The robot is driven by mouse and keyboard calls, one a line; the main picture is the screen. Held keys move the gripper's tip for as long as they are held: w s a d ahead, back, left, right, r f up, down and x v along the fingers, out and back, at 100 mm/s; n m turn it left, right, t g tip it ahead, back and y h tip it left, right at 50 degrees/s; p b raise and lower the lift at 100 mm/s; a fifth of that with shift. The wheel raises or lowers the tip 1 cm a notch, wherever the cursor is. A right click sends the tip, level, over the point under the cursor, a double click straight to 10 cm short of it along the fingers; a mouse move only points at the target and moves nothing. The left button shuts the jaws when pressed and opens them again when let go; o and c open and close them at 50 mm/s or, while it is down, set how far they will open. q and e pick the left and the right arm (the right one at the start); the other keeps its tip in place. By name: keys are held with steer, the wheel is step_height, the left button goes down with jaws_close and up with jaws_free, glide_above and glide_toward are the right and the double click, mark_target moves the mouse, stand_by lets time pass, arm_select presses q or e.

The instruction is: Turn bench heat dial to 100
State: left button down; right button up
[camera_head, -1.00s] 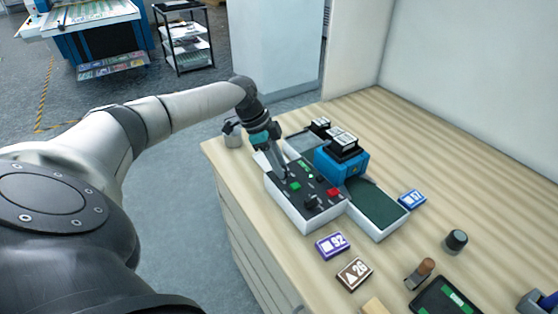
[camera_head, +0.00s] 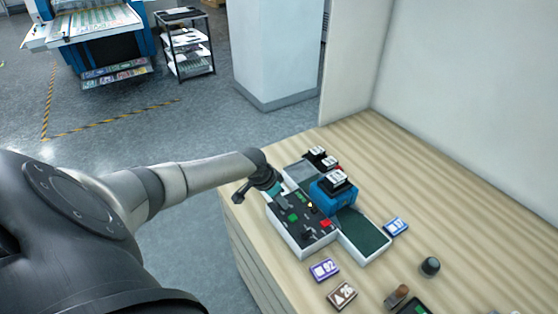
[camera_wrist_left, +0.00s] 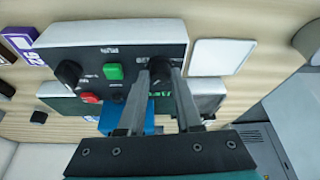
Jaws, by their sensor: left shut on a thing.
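The bench control panel (camera_head: 306,244) is a white-sided box with a black face on the wooden bench. My left gripper (camera_head: 284,204) is at the panel's left end, shut on a black dial (camera_wrist_left: 160,68); the fingers (camera_wrist_left: 164,80) stand on either side of it in the left wrist view. A second black dial (camera_wrist_left: 68,73) sits free at the panel's other end, with a green button (camera_wrist_left: 113,71) and a red button (camera_wrist_left: 90,97) between. The labels and the held dial's pointer are too small or hidden to read. My right gripper is out of view.
A blue roller unit (camera_head: 325,197) and a dark green tray (camera_head: 362,236) adjoin the panel. Number blocks, purple (camera_head: 324,270), brown (camera_head: 342,295) and blue (camera_head: 396,226), lie nearby. A loose black knob (camera_head: 430,266) stands to the right. The bench's back right is clear.

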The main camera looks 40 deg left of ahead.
arm_select(q)
steer(key=shift+n+y+p, duration=0.3)
steer(key=shift+n+p, duration=0.5)
steer(key=shift+p, duration=0.05)
steer(key=c, duration=0.6)
jaws_free()
steer(key=shift+r, duration=0.15)
steer(key=v, duration=1.5)
steer(key=shift+d, duration=0.25)
